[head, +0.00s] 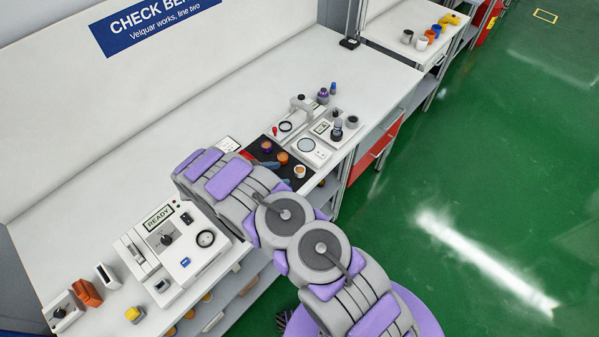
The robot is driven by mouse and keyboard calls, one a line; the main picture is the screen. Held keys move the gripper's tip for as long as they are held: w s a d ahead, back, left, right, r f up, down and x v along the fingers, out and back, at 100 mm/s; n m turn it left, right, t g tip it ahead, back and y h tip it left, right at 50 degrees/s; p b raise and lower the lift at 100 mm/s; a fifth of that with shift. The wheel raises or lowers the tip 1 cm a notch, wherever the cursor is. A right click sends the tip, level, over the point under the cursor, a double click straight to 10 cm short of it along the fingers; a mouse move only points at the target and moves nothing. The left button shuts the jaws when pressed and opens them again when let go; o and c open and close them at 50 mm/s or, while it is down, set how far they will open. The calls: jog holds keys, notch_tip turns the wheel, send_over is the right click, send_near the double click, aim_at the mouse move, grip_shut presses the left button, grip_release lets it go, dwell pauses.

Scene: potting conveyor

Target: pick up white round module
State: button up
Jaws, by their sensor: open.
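The white round module (300,171) stands on the right part of a black mat (256,151), with a brownish top showing. My gripper (277,173) is mostly hidden behind my arm. Two blue-grey pieces past the arm appear to be its fingertips, apart, left of the white module. I see nothing held between them, and cannot tell their height above the mat.
Grey-white instruments (310,151) stand close behind the mat. A larger machine marked READY (174,240) is at the lower left. The bench's back left is clear. Green floor (480,200) lies to the right.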

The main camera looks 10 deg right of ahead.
aim_at(300, 170)
jog(key=shift+w+x, duration=0.15)
jog(key=shift+x, duration=1.8)
jog(key=shift+w+x, duration=0.15)
jog(key=shift+x, duration=1.8)
jog(key=shift+a+f, duration=0.1)
jog(key=shift+a, duration=0.1)
jog(key=shift+c, duration=0.3)
jog(key=c, duration=1.1)
